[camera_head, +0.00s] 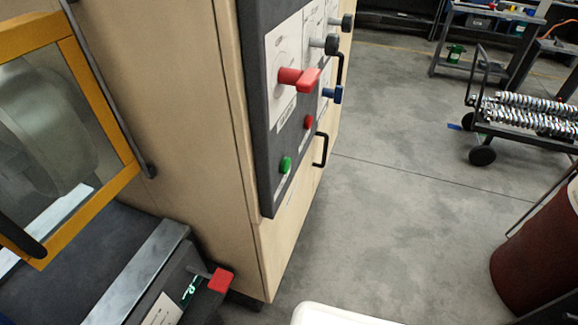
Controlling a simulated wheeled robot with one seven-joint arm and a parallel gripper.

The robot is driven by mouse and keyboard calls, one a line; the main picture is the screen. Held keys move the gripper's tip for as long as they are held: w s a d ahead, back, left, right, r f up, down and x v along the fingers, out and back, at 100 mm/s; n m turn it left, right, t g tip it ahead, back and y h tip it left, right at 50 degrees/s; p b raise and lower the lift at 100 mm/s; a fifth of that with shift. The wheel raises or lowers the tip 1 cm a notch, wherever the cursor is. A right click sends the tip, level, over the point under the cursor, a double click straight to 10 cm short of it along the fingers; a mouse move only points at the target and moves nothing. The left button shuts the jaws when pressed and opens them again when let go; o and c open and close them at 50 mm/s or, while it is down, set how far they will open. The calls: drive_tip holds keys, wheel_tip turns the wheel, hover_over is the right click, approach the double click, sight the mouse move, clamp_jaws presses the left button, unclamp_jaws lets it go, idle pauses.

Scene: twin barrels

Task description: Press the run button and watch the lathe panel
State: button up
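The lathe panel (262,150) is a dark grey plate on the side of a beige cabinet, seen at a steep angle. A green button (285,165) sits near its bottom, and a red button (308,122) is above it to the right. A red lever handle (298,79) sticks out from a white plate higher up. Two dark knobs (329,44) and a blue knob (333,94) are farther along. The labels are too small to read, so I cannot tell which control is marked run. My gripper is not in view.
A yellow-framed window guard (95,105) is at left, above a dark bed with a red-tipped lever (220,280). Black pull handles (321,150) stick out from the cabinet (190,130). The grey floor (400,200) is open to the right, with a cart (530,115) and dark red barrel (535,250) beyond.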

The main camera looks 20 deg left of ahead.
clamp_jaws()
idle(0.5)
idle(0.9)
